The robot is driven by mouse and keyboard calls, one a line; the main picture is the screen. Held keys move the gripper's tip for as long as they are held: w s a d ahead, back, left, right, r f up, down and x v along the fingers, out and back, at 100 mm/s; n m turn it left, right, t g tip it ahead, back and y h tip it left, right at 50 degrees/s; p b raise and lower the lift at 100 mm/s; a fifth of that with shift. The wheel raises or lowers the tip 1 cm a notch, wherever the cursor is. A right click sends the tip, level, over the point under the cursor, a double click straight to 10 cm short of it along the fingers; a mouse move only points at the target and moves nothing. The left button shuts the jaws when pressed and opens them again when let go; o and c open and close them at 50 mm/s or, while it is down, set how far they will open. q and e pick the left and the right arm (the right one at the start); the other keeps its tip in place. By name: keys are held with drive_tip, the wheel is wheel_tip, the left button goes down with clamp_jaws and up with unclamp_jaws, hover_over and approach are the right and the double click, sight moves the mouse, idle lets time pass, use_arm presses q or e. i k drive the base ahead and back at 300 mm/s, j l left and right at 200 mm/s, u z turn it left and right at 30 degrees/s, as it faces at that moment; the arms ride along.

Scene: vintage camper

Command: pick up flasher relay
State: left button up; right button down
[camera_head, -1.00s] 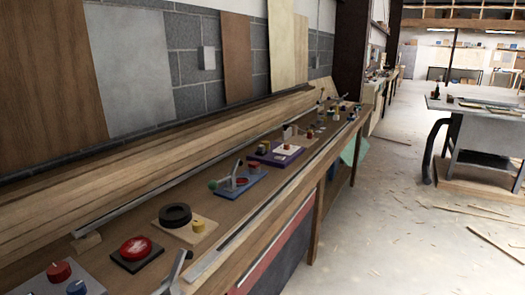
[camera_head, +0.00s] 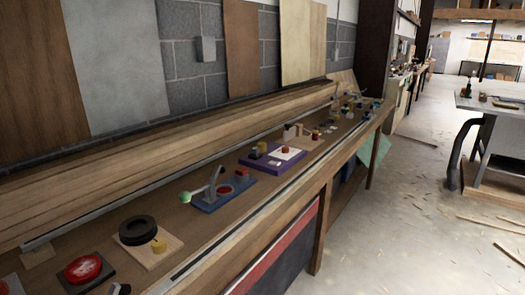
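I cannot tell for certain which item is the flasher relay. A blue board (camera_head: 222,192) carries a grey lever with a green knob and a red disc. A purple board (camera_head: 272,157) farther along holds a white plate with a small red cylinder (camera_head: 284,148). Neither of my grippers shows.
Stacked wooden planks (camera_head: 150,150) run along the back of the workbench (camera_head: 225,222). Smaller items crowd its far end. A grey table (camera_head: 490,140) stands at the right. The concrete floor (camera_head: 410,235) between is open, with scattered wood scraps.

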sight(255, 152)
drive_tip(key=i+l, duration=0.5)
drive_tip(key=l, duration=0.2)
drive_tip(key=i+l+u, duration=0.1)
drive_tip(key=i+l, duration=0.35)
drive_tip(key=l, duration=0.3)
